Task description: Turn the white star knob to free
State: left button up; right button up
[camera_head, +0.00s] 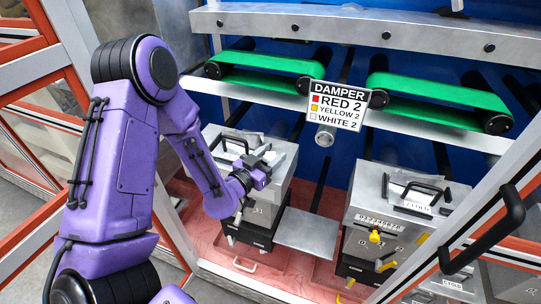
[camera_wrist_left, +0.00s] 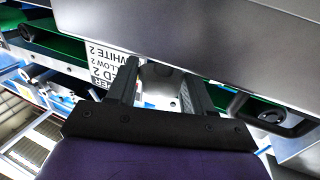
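My left gripper (camera_head: 272,158) is beside the upper front of the left grey box (camera_head: 262,215), in front of its top edge. In the left wrist view its two fingers (camera_wrist_left: 160,92) are apart. A pale grey rounded piece shows between and beyond them; I cannot tell whether it is the white star knob or whether the fingers touch it. In the head view I cannot make out a star shape; a small whitish piece (camera_head: 238,216) shows below my wrist on the left box. My arm hides part of that box. My right gripper is not in view.
A sign (camera_head: 337,105) reads DAMPER, RED 2, YELLOW 2, WHITE 2. The right grey box (camera_head: 400,215) has yellow knobs (camera_head: 375,237) on its front. A flat grey plate (camera_head: 307,232) lies between the boxes. A black-handled door frame (camera_head: 495,215) stands at the right.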

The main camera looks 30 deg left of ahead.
pick_arm(q)
jog(key=shift+d+f+n+y+b, duration=0.1)
jog(key=shift+f+n+y+b, duration=0.1)
jog(key=shift+n+y+b, duration=1.3)
jog(key=n+y, duration=0.1)
jog(key=y, duration=0.2)
jog(key=shift+g, duration=0.3)
jog(key=n+g+y, duration=0.1)
jog(key=y, duration=0.1)
jog(key=shift+r+n+y, duration=0.1)
jog(key=shift+n+y, duration=0.3)
jog(key=n+g+y, duration=0.2)
jog(key=y, duration=0.1)
jog(key=shift+n+y, duration=0.4)
jog(key=n+g+y, duration=0.3)
jog(key=g, duration=0.1)
jog(key=shift+n+g+y, duration=0.3)
jog(key=n+g+y, duration=0.1)
jog(key=n+g, duration=0.1)
jog(key=g, duration=0.2)
jog(key=n+g+y, duration=0.2)
jog(key=n+g, duration=0.1)
jog(key=g, duration=0.1)
jog(key=shift+n, duration=0.3)
jog(key=shift+r+g, duration=0.1)
jog(key=shift+g, duration=0.2)
jog(key=o, duration=1)
jog(key=shift+c, duration=0.2)
